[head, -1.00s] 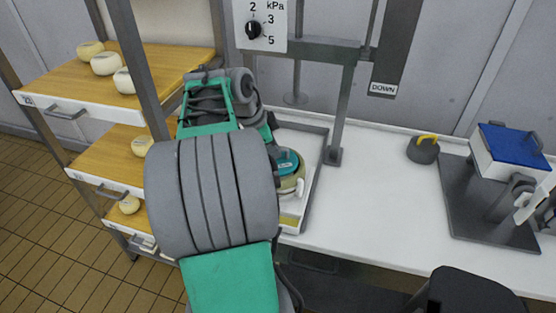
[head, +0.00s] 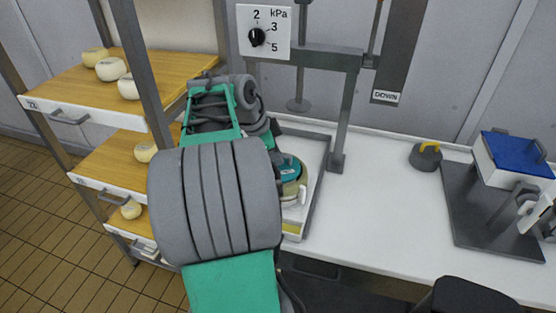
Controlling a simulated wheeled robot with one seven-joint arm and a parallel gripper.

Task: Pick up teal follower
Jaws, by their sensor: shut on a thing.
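The teal follower (head: 290,168) is a small round teal piece with a pale label on top. It sits over a pale round mould (head: 293,190) in the tray under the press frame, just right of my arm's large grey joint. That joint covers its left side. My gripper (head: 276,158) is at the follower and shut on it; its fingertips are mostly hidden behind my arm. I cannot tell whether the follower is clear of the mould.
A press frame (head: 338,115) with a kPa dial (head: 258,37) stands behind. A shelf rack (head: 105,95) with cheeses is at left. A grey weight with a yellow handle (head: 425,156) and a blue-topped box (head: 515,150) are at right. The middle bench is clear.

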